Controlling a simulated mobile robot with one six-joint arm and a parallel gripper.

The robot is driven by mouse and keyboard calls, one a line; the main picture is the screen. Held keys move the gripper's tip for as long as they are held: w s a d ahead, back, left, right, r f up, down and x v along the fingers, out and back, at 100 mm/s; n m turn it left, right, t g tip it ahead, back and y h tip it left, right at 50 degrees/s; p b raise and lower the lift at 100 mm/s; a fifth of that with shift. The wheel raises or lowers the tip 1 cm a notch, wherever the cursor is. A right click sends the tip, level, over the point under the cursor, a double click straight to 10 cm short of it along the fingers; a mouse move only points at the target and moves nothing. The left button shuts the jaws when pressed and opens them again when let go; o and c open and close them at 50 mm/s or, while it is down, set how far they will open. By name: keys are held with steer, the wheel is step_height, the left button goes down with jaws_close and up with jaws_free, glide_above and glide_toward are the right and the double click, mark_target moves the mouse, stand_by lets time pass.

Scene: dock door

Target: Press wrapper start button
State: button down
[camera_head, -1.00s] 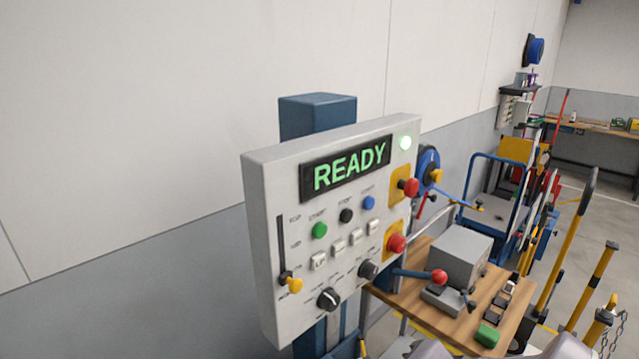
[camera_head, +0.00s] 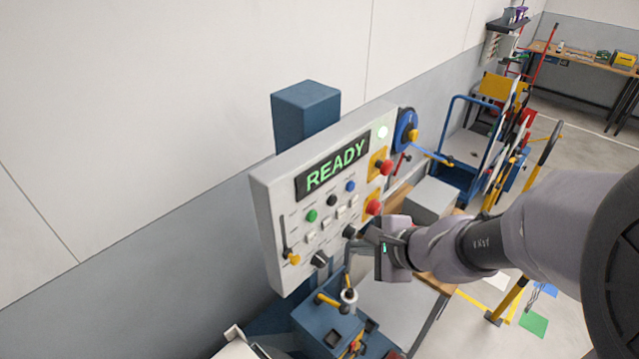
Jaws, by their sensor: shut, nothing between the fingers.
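The wrapper control panel (camera_head: 268,215) is a light grey box on a blue post. Its green button (camera_head: 311,215) sits on the left of the button row, under a small label too blurred to read now. A black button (camera_head: 332,200) and a blue button (camera_head: 350,186) are to its right. The display (camera_head: 335,168) reads READY. My gripper (camera_head: 368,240) is shut and empty at the panel's lower right, close to a black knob (camera_head: 349,231); I cannot tell whether they touch. The green button is unobstructed, to the gripper's left.
Two red mushroom buttons, an upper one (camera_head: 384,167) and a lower one (camera_head: 374,207), are on the panel's right side. A yellow-knobbed slider (camera_head: 293,259) is at its lower left. A blue machine (camera_head: 330,325) stands below. A blue cart (camera_head: 465,145) is behind at right.

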mark_target(312, 217)
steer(key=w+a+p, duration=0.1)
steer(key=w+a, duration=0.4)
steer(key=a, duration=0.2)
steer(key=shift+w, duration=0.2)
steer(key=shift+a, duration=0.1)
stand_by(1.9)
steer(key=shift+w+a, duration=0.25)
steer(key=shift+w+a, duration=0.3)
steer(key=shift+a, duration=0.05)
stand_by(0.8)
steer(key=shift+s+d+b, duration=0.45)
steer(key=shift+s+d, duration=0.15)
steer(key=shift+d, duration=0.1)
